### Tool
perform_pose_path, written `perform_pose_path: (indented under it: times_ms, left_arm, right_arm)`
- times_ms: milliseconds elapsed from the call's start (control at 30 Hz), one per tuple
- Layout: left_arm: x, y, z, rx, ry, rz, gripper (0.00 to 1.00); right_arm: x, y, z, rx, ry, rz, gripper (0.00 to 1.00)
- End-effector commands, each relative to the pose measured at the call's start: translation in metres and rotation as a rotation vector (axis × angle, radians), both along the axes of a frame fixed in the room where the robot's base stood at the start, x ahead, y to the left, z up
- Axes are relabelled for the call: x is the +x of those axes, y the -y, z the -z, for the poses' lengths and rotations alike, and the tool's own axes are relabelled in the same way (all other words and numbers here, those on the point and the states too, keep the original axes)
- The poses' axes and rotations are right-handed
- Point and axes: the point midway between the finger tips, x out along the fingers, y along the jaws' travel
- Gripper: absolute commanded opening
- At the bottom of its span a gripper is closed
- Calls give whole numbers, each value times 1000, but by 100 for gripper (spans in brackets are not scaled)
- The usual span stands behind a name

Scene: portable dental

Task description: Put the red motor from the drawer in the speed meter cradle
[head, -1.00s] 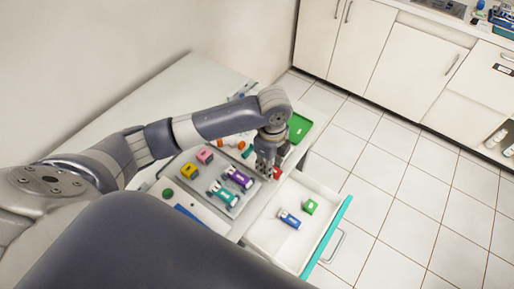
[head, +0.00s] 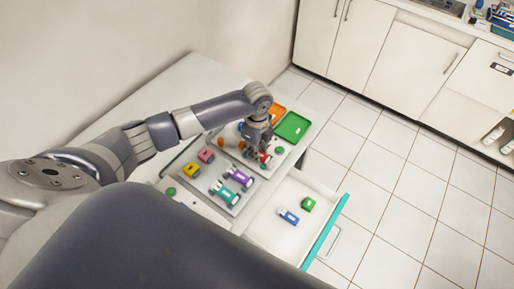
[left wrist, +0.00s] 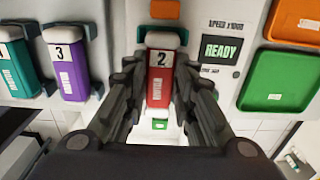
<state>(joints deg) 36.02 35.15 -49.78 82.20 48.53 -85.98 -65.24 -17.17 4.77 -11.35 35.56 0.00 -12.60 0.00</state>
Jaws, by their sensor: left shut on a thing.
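The red motor (left wrist: 159,85), marked 2 with a pale cap, is upright between the fingers of my left gripper (left wrist: 160,108). In the head view a little of its red shows beside my left gripper (head: 256,153), over the bench. The speed meter (left wrist: 222,72) shows READY on its display, just right of the motor in the wrist view. Dark teal prongs (left wrist: 183,37) flank the motor's cap; they look like the cradle. I cannot tell whether the motor rests in it. The open drawer (head: 270,226) is below and right. My right gripper is not in view.
A blue motor (head: 288,216) and a green block (head: 308,204) lie in the drawer. Purple (head: 240,178) and teal (head: 224,193) motors sit in a rack left of the gripper. Orange (head: 277,114) and green (head: 293,126) trays lie behind. Pink and yellow blocks stand nearby.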

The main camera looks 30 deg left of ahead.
Motion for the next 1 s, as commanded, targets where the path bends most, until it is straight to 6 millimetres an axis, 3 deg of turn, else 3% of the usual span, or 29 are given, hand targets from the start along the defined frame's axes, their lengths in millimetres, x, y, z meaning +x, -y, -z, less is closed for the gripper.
perform_pose_path:
  times_ms: [200,233,300,733,1000]
  left_arm:
    - [0,0,4,0,0,-1,0]
    - [0,0,3,0,0,-1,29]
    - [0,0,3,0,0,-1,45]
    - [1,0,-4,0,2,0,45]
    - [1,0,-54,-1,5,-1,45]
  right_arm:
    - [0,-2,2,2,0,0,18]
    - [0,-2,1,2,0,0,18]
    - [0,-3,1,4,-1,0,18]
    - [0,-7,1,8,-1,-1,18]
    - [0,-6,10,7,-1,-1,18]
